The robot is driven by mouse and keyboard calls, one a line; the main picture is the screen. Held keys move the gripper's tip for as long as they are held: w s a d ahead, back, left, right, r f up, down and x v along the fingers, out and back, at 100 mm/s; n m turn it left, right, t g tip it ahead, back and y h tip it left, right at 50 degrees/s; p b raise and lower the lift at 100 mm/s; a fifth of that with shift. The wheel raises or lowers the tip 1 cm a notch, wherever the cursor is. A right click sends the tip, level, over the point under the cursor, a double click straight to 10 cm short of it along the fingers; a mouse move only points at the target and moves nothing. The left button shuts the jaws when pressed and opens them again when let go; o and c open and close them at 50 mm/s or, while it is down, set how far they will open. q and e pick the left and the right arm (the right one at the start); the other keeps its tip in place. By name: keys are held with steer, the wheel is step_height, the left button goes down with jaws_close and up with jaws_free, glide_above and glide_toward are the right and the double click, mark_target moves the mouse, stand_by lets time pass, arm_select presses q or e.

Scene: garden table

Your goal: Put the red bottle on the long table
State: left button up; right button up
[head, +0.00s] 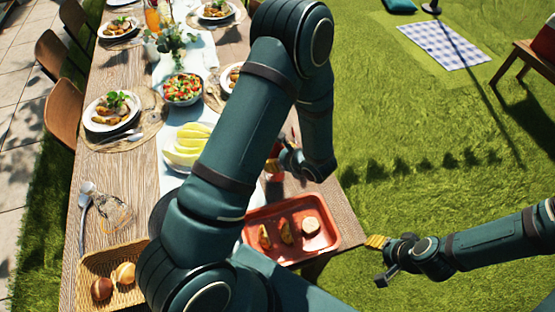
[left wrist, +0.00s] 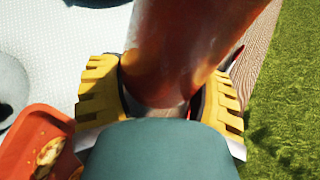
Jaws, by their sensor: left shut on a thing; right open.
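The long table (head: 345,213) runs up the left side of the head view. My left gripper (head: 279,167) is over its right side, beyond the red tray, and my own arm hides much of it. In the left wrist view the yellow fingers of this gripper (left wrist: 165,98) are shut around the red bottle (left wrist: 190,45), which looks reddish and see-through. In the head view only a small red part of the bottle (head: 275,176) shows. I cannot tell whether its base touches the tabletop. My right gripper (head: 379,261) is open and empty over the grass.
A red tray (head: 325,243) with pieces of food lies at the table's near right. A plate of yellow slices (head: 186,150), a salad bowl (head: 183,88) and a bread basket (head: 90,268) stand to the left. Grass (head: 420,190) lies beyond the table's right edge.

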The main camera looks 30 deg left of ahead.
arm_select(q)
steer(key=shift+f, duration=1.1)
steer(key=o, duration=1.3)
